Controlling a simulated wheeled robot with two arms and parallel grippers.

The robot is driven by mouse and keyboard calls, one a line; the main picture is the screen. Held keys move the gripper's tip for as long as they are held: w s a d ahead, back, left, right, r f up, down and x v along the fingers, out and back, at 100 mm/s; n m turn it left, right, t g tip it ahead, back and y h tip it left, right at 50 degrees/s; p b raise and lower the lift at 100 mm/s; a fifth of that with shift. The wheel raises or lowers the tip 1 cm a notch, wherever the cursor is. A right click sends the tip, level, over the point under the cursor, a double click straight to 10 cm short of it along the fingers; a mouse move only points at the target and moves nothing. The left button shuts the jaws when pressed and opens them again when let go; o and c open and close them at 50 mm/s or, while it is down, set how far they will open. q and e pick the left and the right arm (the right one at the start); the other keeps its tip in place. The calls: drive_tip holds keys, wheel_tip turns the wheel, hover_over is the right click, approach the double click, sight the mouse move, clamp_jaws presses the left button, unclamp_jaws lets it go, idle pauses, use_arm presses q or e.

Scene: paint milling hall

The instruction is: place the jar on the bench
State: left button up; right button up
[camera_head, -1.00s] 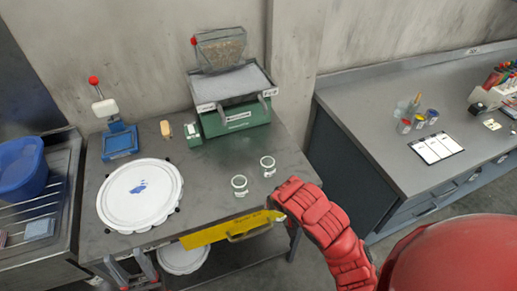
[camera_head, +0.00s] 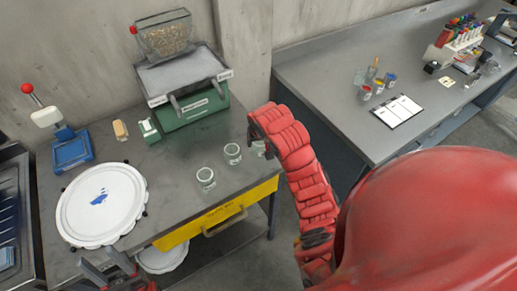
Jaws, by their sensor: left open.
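Two small clear jars stand upright on the dark bench (camera_head: 180,165), one nearer the front (camera_head: 205,178) and one just behind it to the right (camera_head: 232,154). A third pale, glassy piece (camera_head: 258,148) shows right below the end of my red right arm, beside its dark gripper (camera_head: 262,136). It looks like a jar, but the arm partly hides it, and I cannot tell whether the fingers close on it. My left gripper (camera_head: 108,268) is open at the bench's front edge, below the white round lid, with nothing seen between its fingers.
A white round lid (camera_head: 100,205) lies at the bench's left. A green machine (camera_head: 190,105) with a hopper, a blue stand (camera_head: 72,150) and a yellow drawer front (camera_head: 215,215) are close by. A grey counter (camera_head: 340,70) is at the right.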

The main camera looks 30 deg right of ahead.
drive_tip(key=shift+w+d+f+b, duration=0.1)
drive_tip(key=shift+w+d+b, duration=0.3)
drive_tip(key=shift+w, duration=0.45)
drive_tip(key=shift+f+b, duration=0.5)
drive_tip(key=shift+f, duration=1.2)
drive_tip(key=shift+f, duration=0.15)
drive_tip(key=o, duration=1.4)
drive_tip(key=shift+c, duration=0.2)
